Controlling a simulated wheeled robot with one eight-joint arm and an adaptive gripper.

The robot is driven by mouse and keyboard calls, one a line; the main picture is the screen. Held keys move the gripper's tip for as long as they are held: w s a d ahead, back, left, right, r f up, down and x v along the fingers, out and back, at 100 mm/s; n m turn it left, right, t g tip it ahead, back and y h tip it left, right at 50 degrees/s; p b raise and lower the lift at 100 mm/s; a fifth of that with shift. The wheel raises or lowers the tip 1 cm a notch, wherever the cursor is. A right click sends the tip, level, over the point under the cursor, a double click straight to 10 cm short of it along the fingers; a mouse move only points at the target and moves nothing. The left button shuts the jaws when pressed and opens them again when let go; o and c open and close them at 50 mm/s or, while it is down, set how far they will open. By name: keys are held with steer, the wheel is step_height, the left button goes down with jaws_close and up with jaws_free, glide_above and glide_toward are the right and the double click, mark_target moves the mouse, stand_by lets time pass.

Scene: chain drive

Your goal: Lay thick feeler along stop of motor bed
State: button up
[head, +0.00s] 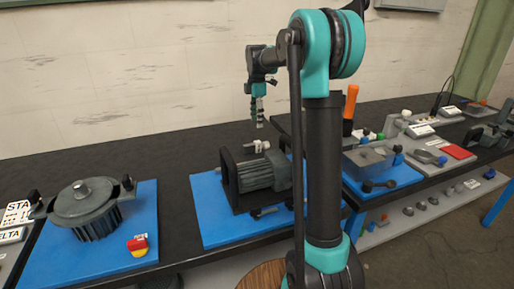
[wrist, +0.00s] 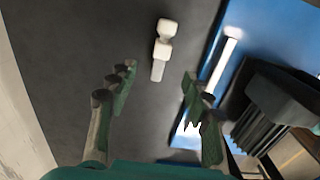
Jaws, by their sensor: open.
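My gripper (head: 259,121) is open and empty, pointing down above the dark bench behind the motor. A small white stepped piece (wrist: 163,47) lies on the bench just beyond the fingertips. A pale piece (head: 257,146) behind the motor in the head view looks like the same one. A long white strip (wrist: 221,62) shows over the blue mat; I cannot tell which is the thick feeler. The grey finned motor (head: 263,174) sits on its black bed (head: 240,203); the stop is not clearly visible.
The motor bed stands on a blue mat (head: 212,222). At left, a round grey finned machine (head: 88,205) stands on another blue mat. At right are an orange-handled tool (head: 351,101) and a grey block (head: 368,160). Bench behind the mats is mostly clear.

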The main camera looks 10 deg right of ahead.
mark_target(257, 142)
steer(key=f, duration=1)
steer(key=shift+s, duration=0.2)
steer(key=shift+r, duration=0.1)
jaws_close()
